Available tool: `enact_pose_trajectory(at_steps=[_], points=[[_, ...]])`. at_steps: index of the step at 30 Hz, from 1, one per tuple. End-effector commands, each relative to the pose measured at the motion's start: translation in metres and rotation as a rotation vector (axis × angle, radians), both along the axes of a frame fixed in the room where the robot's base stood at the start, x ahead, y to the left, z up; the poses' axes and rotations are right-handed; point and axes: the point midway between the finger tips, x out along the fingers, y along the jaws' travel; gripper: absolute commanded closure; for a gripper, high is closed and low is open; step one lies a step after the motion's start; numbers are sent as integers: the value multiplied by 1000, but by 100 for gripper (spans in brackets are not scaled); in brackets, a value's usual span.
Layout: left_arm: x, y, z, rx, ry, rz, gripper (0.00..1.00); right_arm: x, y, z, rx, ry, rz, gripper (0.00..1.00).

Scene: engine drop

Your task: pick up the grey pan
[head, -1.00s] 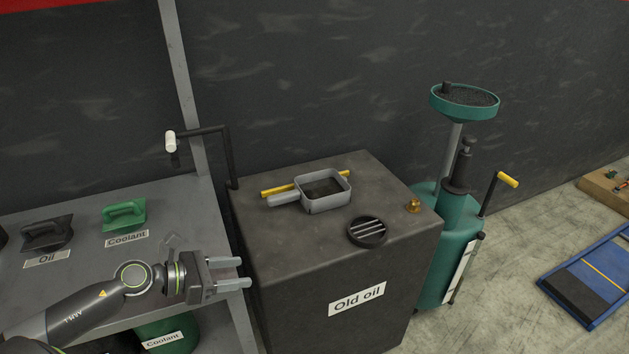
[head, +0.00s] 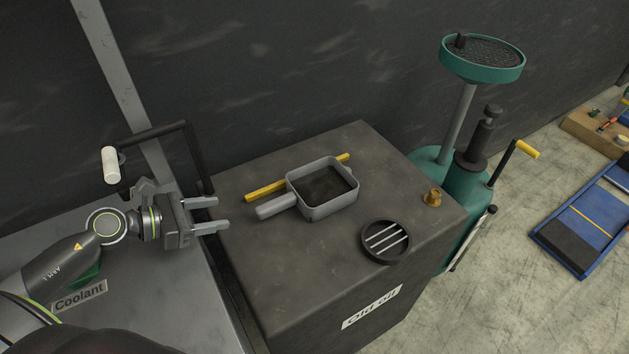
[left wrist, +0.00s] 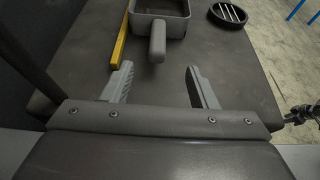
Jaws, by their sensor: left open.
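The grey pan (head: 340,209) is a square, open pan with dark contents. It sits on top of the dark "Old oil" cabinet, and its handle (head: 277,206) points left toward my left gripper. My left gripper (head: 222,214) is open and empty, a short way left of the handle's end. In the left wrist view the pan (left wrist: 173,8) is at the top, and its handle points down toward the gap between the open fingers (left wrist: 160,85). The handle is beyond the fingertips.
A yellow bar (head: 264,191) lies beside and behind the pan. A round slotted drain (head: 385,241) and a brass fitting (head: 432,198) are on the cabinet top (head: 300,285). A crank handle (head: 111,165) rises behind my left gripper. A green oil drainer (head: 482,75) stands at right.

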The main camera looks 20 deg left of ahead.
Motion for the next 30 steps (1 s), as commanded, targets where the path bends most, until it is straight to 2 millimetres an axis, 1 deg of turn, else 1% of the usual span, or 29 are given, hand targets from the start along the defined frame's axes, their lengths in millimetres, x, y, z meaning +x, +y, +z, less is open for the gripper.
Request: enact_pose_trajectory(at_steps=[1,5,11,17,21,24,30], points=[[5,-4,0,-5,-3,1,47,-7,-3,3,-4,10,0,64],[16,-13,-5,-6,-2,3,47,-13,-6,7,-7,19,-1,64],[32,-28,-14,-6,-1,4,47,-7,-6,14,-8,11,0,64],[51,-45,-24,-6,0,4,47,3,1,22,1,-4,0,64],[65,-57,-32,-5,2,3,47,4,7,27,9,-5,-2,64],[72,-63,-38,-5,3,3,47,3,7,30,9,-5,-2,64],[79,-69,-42,-2,2,1,47,2,6,32,7,-4,-2,64]])
